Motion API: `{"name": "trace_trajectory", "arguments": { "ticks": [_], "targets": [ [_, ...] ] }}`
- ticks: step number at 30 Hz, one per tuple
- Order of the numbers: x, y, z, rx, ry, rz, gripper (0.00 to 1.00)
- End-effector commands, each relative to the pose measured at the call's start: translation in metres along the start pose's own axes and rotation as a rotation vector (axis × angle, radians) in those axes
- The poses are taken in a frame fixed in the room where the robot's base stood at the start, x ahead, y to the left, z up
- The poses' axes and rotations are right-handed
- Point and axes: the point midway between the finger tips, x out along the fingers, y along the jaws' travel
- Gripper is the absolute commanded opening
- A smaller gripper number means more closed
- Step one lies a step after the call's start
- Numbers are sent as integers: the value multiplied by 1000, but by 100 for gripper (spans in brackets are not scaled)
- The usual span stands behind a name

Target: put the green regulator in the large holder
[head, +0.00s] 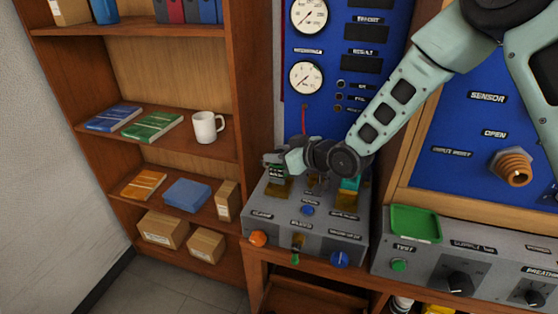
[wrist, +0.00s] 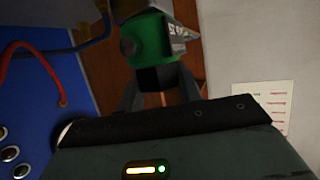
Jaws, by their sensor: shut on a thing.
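The green regulator (wrist: 152,45) is between the fingers of my gripper (wrist: 160,88) in the wrist view, with a dark lower part and a grey metal piece at its right. In the head view my gripper (head: 278,160) is above the left part of the grey test box, by a brass-coloured holder (head: 279,190). The regulator shows there only as a small dark and green patch (head: 276,173). I cannot tell whether it touches the holder. A teal part (head: 350,185) stands in another brass-coloured holder (head: 345,199) at the box's right. I cannot tell which holder is the large one.
The grey test box (head: 315,222) has an orange knob (head: 258,238), a green-tipped lever and a blue knob (head: 339,259) at its front. A blue gauge panel (head: 335,110) rises behind. A bookcase with a white mug (head: 207,127) stands left. A green tray (head: 415,223) lies right.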

Motion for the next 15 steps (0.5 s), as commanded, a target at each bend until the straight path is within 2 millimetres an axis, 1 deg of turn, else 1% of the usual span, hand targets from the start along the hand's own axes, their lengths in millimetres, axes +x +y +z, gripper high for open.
{"name": "trace_trajectory", "arguments": {
  "ticks": [3, 6, 15],
  "targets": [
    [6, 0, 13, 3, 0, -1, 0],
    [9, 0, 21, 1, 1, -1, 0],
    [11, 0, 24, 0, 3, 0, 0]
  ]
}}
